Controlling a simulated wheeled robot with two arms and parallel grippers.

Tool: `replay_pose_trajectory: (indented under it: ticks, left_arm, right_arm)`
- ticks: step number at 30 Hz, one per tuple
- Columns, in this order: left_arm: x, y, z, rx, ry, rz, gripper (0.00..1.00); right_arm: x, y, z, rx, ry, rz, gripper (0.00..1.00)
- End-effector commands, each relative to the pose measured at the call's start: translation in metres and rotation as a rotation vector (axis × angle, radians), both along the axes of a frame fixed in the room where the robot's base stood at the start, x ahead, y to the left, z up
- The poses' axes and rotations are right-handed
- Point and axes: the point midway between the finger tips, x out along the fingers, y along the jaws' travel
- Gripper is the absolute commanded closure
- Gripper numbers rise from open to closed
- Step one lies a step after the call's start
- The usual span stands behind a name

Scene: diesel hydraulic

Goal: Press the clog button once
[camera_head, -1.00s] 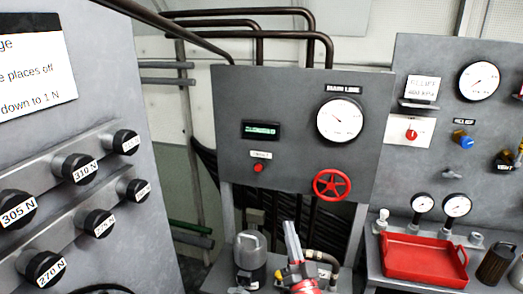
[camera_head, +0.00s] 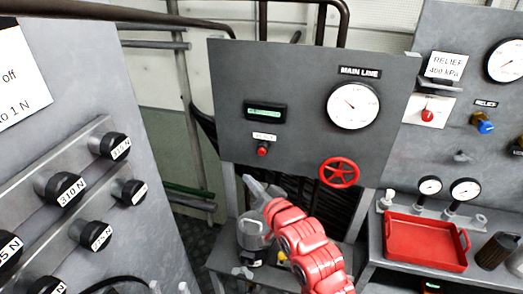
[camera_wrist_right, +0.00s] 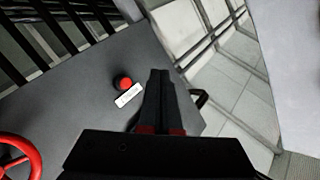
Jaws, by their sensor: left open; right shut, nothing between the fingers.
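The red button (camera_head: 263,151) sits on the grey main-line panel (camera_head: 300,100), under a small white label (camera_head: 264,137) whose text is too small to read surely. In the right wrist view the button (camera_wrist_right: 123,83) stands to the left of the closed fingers, apart from them. My right gripper (camera_head: 250,184) is shut and empty, below and slightly left of the button in the head view. Its dark fingers (camera_wrist_right: 160,72) show in the wrist view over the panel.
A green display (camera_head: 266,112) is above the button, a main-line gauge (camera_head: 353,106) and a red handwheel (camera_head: 340,172) to its right. A red tray (camera_head: 424,242) is at right, a knob panel (camera_head: 70,160) at left.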

Motion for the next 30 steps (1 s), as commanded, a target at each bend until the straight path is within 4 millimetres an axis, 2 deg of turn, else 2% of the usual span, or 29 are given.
replay_pose_trajectory:
  ticks: [7,19,21,30]
  left_arm:
    - [0.0,0.0,-0.001,0.0,0.0,0.0,0.5]
    - [0.0,0.0,-0.01,0.0,0.0,0.0,0.5]
    - [0.0,0.0,-0.018,0.0,0.0,0.0,0.5]
    - [0.0,0.0,-0.025,0.0,0.0,0.0,0.5]
  right_arm:
    - [0.008,-0.003,0.0,-0.002,-0.002,-0.002,1.0]
    - [0.059,-0.021,0.0,-0.001,-0.002,-0.005,1.0]
    - [0.067,-0.023,-0.004,0.0,-0.002,-0.004,1.0]
    - [0.084,-0.028,0.0,0.001,-0.002,-0.002,1.0]
